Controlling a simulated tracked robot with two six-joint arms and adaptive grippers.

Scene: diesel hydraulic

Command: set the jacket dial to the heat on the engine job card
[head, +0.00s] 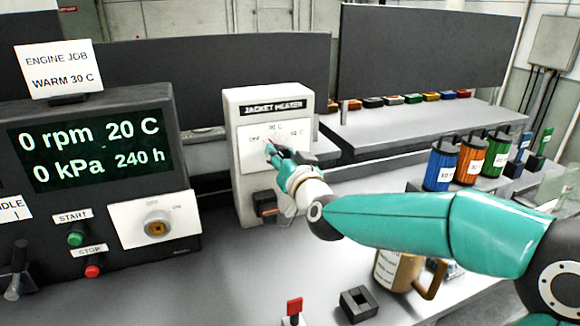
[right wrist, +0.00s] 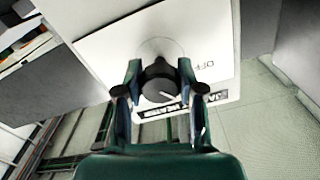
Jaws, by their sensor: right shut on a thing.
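The jacket heater (head: 233,112) is a pale box with a white dial plate. Its black dial (right wrist: 158,80) shows in the right wrist view, with a white mark pointing to the lower right, between the OFF lettering and the JACKET HEATER sign. My right gripper (head: 272,152) is shut on the dial, and the right wrist view shows its fingers (right wrist: 160,88) on either side of it. The fingers cover the dial in the head view. The job card (head: 60,68) reads ENGINE JOB WARM 30 C. My left gripper is not in view.
A dark console (head: 90,200) on the left shows 0 rpm, 20 C, 0 kPa and 240 h. It carries a key switch (head: 157,226) and START and STOP buttons. Coloured canisters (head: 470,160) stand at right. A mug (head: 398,268) stands beneath my right arm.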

